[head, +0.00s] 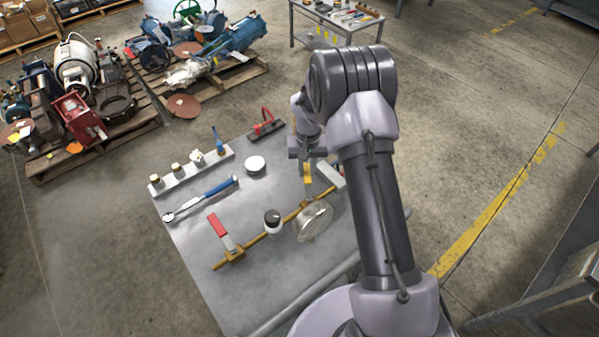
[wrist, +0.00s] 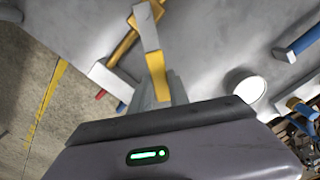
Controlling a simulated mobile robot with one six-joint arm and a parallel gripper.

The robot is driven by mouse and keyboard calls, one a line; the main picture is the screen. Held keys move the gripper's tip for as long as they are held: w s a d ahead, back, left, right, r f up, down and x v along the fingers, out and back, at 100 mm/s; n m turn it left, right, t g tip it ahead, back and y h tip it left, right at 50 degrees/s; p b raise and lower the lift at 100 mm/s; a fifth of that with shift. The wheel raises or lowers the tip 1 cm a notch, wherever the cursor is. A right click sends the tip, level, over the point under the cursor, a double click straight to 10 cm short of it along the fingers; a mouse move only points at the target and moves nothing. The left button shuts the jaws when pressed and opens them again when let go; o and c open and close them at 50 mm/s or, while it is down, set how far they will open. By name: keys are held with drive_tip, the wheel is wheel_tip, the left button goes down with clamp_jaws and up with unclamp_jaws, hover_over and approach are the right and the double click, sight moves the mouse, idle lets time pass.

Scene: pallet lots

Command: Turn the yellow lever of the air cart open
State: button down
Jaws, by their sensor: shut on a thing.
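The yellow lever (head: 308,180) stands at the right end of the brass pipe (head: 262,237) on the grey cart top (head: 190,265). In the wrist view the lever (wrist: 157,72) has a bare grey arm and a yellow end. My gripper (head: 308,163) is at the lever's yellow end, shut on it; in the wrist view the grey fingers (wrist: 163,90) lie around that end and partly hide it. The valve body under the lever is mostly hidden in the head view. A second valve with a red handle (head: 219,227) sits at the pipe's left end.
A round gauge (head: 314,222) and a black-topped knob (head: 272,218) sit along the pipe. A blue-handled wrench (head: 205,195), a white disc (head: 256,165), a rail of fittings (head: 187,174) and a red-handled tool (head: 265,123) lie farther left and back. Loaded pallets (head: 90,150) stand beyond.

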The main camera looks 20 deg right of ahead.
drive_tip(key=d+m, duration=0.1)
drive_tip(key=d+m+b, duration=0.1)
drive_tip(key=m, duration=0.1)
drive_tip(key=shift+s, duration=0.3)
drive_tip(key=d+m, duration=0.1)
drive_tip(key=s+d+m+b, duration=0.1)
drive_tip(key=m, duration=0.1)
drive_tip(key=shift+s+d, duration=0.2)
drive_tip(key=shift+s, duration=0.05)
drive_tip(key=s+d+m+b, duration=0.1)
drive_tip(key=m, duration=0.1)
drive_tip(key=shift+s+m+b, duration=0.2)
drive_tip(key=shift+m+b, duration=0.1)
drive_tip(key=shift+m, duration=0.1)
drive_tip(key=shift+s+d+m+b, duration=0.3)
drive_tip(key=shift+s+m, duration=0.15)
drive_tip(key=shift+m, duration=0.2)
drive_tip(key=shift+s+d+m+b, duration=0.25)
drive_tip(key=shift+s+m, duration=0.15)
drive_tip(key=shift+m, duration=0.25)
drive_tip(key=c, duration=1.2)
unclamp_jaws()
drive_tip(key=shift+s, duration=0.1)
drive_tip(key=shift+c, duration=0.2)
wheel_tip(320, 180, up, 18)
drive_tip(key=p, duration=0.5)
drive_tip(key=shift+f, duration=0.25)
